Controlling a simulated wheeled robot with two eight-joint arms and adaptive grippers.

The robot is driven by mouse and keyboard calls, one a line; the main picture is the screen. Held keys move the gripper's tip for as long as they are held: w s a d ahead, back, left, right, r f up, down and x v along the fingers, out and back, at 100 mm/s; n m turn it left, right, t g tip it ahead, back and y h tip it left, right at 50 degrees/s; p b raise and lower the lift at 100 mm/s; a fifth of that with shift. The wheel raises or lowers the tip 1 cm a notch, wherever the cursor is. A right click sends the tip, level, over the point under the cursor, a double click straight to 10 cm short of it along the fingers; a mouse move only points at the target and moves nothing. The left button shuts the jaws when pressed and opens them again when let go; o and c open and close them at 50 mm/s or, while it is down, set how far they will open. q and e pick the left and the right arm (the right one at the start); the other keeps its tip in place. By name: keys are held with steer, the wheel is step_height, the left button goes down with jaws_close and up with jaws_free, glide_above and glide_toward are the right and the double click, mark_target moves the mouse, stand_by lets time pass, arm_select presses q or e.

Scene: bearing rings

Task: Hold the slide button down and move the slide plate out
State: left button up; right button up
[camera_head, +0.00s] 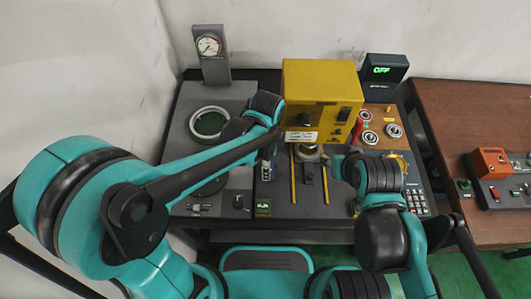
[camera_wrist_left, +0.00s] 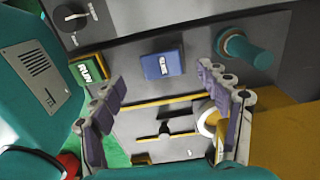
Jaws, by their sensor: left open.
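The blue slide button (camera_wrist_left: 163,64) shows in the left wrist view on a dark panel, between the tips of my left gripper (camera_wrist_left: 162,82). The gripper is open and empty, and I cannot tell whether it touches the button. The slide plate (camera_wrist_left: 150,122) lies below the button in that view, with a pale ring (camera_wrist_left: 208,122) at its right part. In the head view, my left gripper (camera_head: 270,148) is left of the yellow rails (camera_head: 293,178). My right gripper (camera_head: 338,165) is right of the rails. Its fingers are too small to judge.
A yellow machine (camera_head: 320,80) stands behind the rails. A green RUN button (camera_wrist_left: 88,70) and a teal knob (camera_wrist_left: 248,50) flank the slide button. Bearing rings (camera_head: 370,137), a keypad (camera_head: 415,200) and a gauge (camera_head: 209,46) stand nearby. The display (camera_head: 381,70) reads OFF.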

arm_select(q)
step_height(320, 180, down, 4)
steer(key=shift+w+f+b, duration=0.1)
steer(key=shift+f+b, duration=0.05)
steer(key=shift+b, duration=0.5)
